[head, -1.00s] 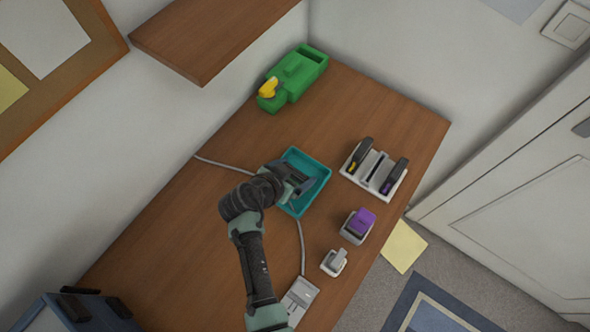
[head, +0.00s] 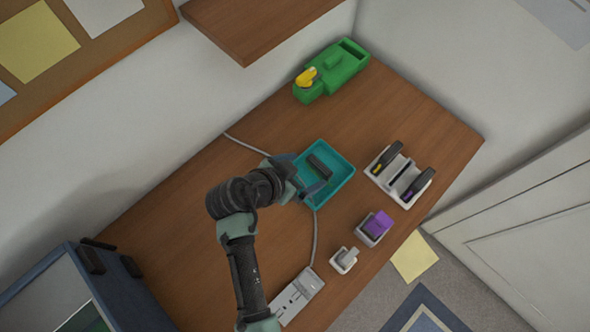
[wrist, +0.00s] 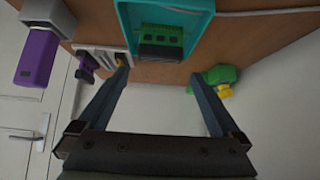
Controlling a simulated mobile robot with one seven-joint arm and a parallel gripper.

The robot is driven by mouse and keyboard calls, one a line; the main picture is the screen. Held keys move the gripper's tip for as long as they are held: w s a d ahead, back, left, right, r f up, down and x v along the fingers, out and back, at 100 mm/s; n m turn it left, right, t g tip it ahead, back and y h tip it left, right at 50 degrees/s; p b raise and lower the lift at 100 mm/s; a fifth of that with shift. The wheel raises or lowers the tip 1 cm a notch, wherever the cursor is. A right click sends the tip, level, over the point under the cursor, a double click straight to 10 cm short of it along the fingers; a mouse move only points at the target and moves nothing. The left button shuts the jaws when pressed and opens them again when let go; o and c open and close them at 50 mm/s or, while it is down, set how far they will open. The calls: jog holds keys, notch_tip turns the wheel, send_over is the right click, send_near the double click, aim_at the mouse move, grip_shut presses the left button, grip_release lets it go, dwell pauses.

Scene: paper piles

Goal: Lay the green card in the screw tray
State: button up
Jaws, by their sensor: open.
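The teal tray (head: 338,188), which I take as the screw tray, lies on the wooden table. In the wrist view the tray (wrist: 204,28) holds the green card (wrist: 160,36), which has dark chips and a black bar along one edge. In the head view only a dark bar (head: 321,167) shows inside the tray; the green face cannot be made out there. My gripper (head: 312,188) is at the tray's left side. In the wrist view my gripper (wrist: 160,76) is open, with nothing between its fingers and the card apart from them.
A green holder with a yellow part (head: 330,72) stands at the back. A white rack (head: 382,178) with dark-handled items, a purple-topped holder (head: 368,236) and a small white holder (head: 343,261) are at right. A power strip (head: 297,297) and its cable lie in front.

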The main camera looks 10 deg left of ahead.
jog(key=v, duration=0.3)
jog(key=shift+s+a+r, duration=0.15)
jog(key=shift+s+r, duration=0.1)
jog(key=shift+r, duration=0.05)
dwell(0.4)
